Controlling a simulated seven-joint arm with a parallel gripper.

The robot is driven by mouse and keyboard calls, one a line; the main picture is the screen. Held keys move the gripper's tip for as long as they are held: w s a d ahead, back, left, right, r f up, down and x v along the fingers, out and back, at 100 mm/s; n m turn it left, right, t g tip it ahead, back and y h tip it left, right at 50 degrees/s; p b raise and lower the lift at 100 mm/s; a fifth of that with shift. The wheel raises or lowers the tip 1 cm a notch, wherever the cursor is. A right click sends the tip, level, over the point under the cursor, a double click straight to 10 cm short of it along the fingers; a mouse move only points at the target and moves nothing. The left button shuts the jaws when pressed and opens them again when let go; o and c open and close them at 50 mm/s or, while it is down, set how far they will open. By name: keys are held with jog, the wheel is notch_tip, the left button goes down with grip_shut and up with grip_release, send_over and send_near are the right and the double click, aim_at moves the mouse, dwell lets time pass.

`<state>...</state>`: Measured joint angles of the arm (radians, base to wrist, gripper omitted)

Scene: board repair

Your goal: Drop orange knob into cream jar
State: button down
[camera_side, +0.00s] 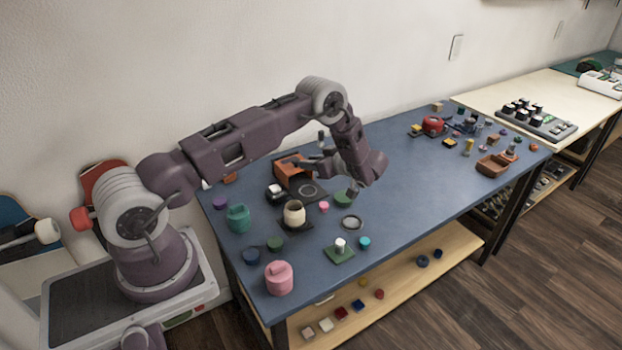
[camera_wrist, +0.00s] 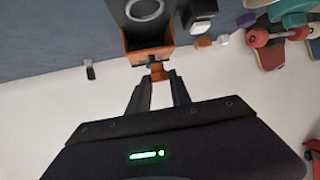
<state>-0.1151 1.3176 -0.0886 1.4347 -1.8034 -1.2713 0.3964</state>
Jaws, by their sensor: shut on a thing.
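The cream jar (camera_side: 294,216) stands upright with a dark open mouth on a dark square mat, near the left middle of the blue table in the side view. It does not show in the wrist view. My gripper (camera_side: 312,163) is behind the jar and to its right, close to an orange box. In the wrist view my gripper (camera_wrist: 158,80) is shut on a small orange piece, the orange knob (camera_wrist: 158,72), at its fingertips. The knob appears right in front of the box; whether they touch is unclear. The knob is hidden in the side view.
The orange box (camera_side: 291,170) stands behind the jar, also at top centre in the wrist view (camera_wrist: 133,57). A teal jar (camera_side: 238,219) and pink jar (camera_side: 279,278) stand left and in front. A black-and-white block (camera_side: 274,191) is close behind the cream jar.

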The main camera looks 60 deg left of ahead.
jog(key=shift+r, duration=0.65)
jog(key=shift+d, duration=0.1)
jog(key=s+d+r, duration=0.6)
jog(key=s+d, duration=0.3)
jog(key=d, duration=0.2)
jog(key=f, duration=0.3)
jog(key=s+f, duration=0.1)
jog(key=f, duration=0.1)
jog(key=shift+f, duration=0.3)
jog(key=c, duration=1.1)
grip_release()
